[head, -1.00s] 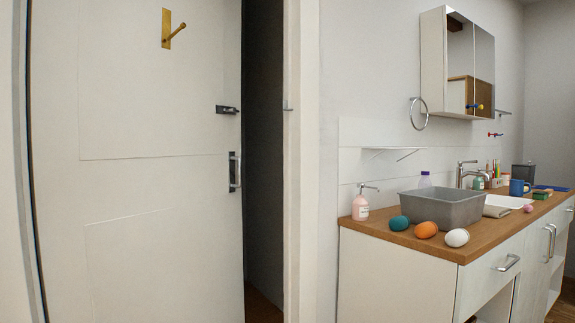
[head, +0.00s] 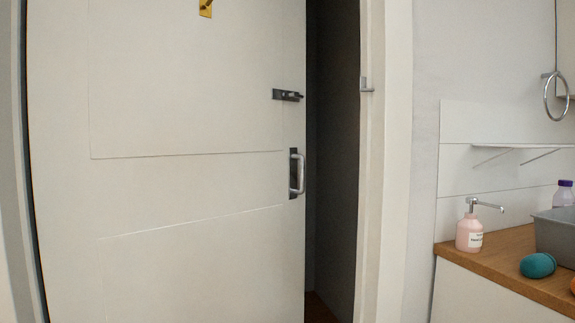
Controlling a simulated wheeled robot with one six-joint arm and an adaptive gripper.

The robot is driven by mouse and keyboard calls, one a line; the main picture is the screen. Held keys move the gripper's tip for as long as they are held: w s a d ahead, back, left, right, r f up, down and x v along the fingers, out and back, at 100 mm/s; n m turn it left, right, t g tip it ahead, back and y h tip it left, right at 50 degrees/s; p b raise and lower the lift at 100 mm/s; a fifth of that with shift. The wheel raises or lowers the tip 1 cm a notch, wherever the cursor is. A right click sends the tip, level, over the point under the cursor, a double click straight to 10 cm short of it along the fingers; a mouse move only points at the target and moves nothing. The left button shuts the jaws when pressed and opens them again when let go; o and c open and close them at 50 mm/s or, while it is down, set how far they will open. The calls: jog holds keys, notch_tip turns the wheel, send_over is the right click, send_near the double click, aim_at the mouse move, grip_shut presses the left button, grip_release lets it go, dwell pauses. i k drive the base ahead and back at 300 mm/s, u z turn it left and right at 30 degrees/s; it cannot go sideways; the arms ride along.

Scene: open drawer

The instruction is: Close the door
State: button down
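The white door (head: 190,190) fills the left and middle of the head view. It stands ajar, with a dark gap (head: 333,160) between its right edge and the white door frame (head: 385,200). A metal pull handle (head: 297,174) on a dark plate is near the door's right edge. A dark slide bolt (head: 287,95) sits above the handle, and a small catch (head: 366,85) is on the frame across the gap. My gripper does not show in the head view.
A wooden counter (head: 500,262) stands right of the door frame. On it are a pink soap dispenser (head: 470,228), a teal egg-shaped object (head: 537,265) and a grey basin (head: 556,232). A brass hook (head: 206,8) is high on the door. A towel ring (head: 556,97) hangs on the wall.

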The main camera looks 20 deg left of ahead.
aim_at(168, 149)
jog(key=u, duration=0.55)
jog(key=i, duration=0.95)
jog(key=u, duration=0.7)
